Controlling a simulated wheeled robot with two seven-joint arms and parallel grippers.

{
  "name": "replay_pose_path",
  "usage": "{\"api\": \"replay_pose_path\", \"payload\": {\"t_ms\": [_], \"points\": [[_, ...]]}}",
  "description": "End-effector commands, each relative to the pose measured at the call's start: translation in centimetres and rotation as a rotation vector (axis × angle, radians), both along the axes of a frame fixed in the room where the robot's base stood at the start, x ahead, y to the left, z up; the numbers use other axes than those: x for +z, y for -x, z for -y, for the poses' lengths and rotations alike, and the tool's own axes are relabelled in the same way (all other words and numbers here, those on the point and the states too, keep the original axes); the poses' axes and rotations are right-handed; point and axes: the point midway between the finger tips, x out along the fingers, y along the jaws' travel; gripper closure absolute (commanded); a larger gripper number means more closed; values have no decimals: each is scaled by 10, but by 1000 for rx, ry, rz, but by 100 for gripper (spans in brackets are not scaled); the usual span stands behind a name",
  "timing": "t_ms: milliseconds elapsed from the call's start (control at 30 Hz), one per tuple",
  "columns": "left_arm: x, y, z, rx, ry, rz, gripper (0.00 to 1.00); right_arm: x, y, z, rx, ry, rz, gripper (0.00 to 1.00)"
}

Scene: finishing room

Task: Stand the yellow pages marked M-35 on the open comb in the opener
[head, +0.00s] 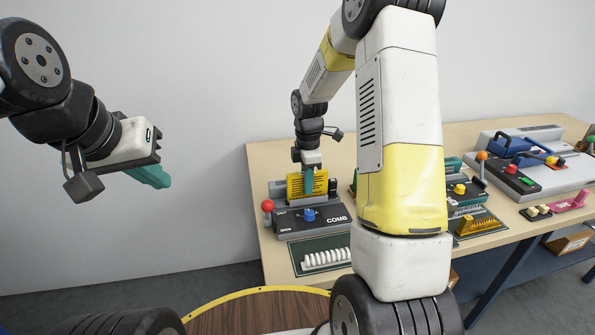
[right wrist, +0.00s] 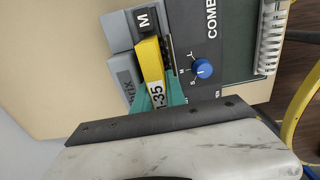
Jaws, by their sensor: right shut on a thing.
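The yellow pages (head: 293,187) stand upright at the back of the dark comb opener (head: 325,222) in the head view. In the right wrist view the pages (right wrist: 150,60) show their edge and a white label of which "-35" can be read. My right gripper (head: 308,182) is shut on them from above, its teal fingers on either side. Their lower edge is hidden, so I cannot tell whether they touch the opener or a comb in it. My left gripper (head: 152,177) hangs in the air at the left, far from the table; its finger gap is not clear.
The opener has a red-knobbed lever (head: 267,206) and a blue knob (head: 309,214). A white comb (head: 326,258) lies on a green mat in front. My right arm hides the table's middle. Other machines (head: 525,160) stand at the right.

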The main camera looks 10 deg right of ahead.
Motion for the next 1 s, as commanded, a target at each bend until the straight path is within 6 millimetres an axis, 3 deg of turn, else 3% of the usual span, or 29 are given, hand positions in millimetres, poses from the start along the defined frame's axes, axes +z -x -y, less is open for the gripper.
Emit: {"api": "replay_pose_path", "payload": {"t_ms": [100, 133, 167, 500, 1000], "points": [[0, 0, 0, 0, 0, 0, 100, -3, 0, 0, 0, 0, 0, 100], [0, 0, 0, 0, 0, 0, 100, -2, 0, 0, 0, 0, 0, 78], [0, 0, 0, 0, 0, 0, 100, -2, 0, 0, 0, 0, 0, 75], [0, 0, 0, 0, 0, 0, 100, 0, 0, 0, 0, 0, 0, 75], [0, 0, 0, 0, 0, 0, 100, 39, -1, 0, 0, -1, 2, 75]]}}
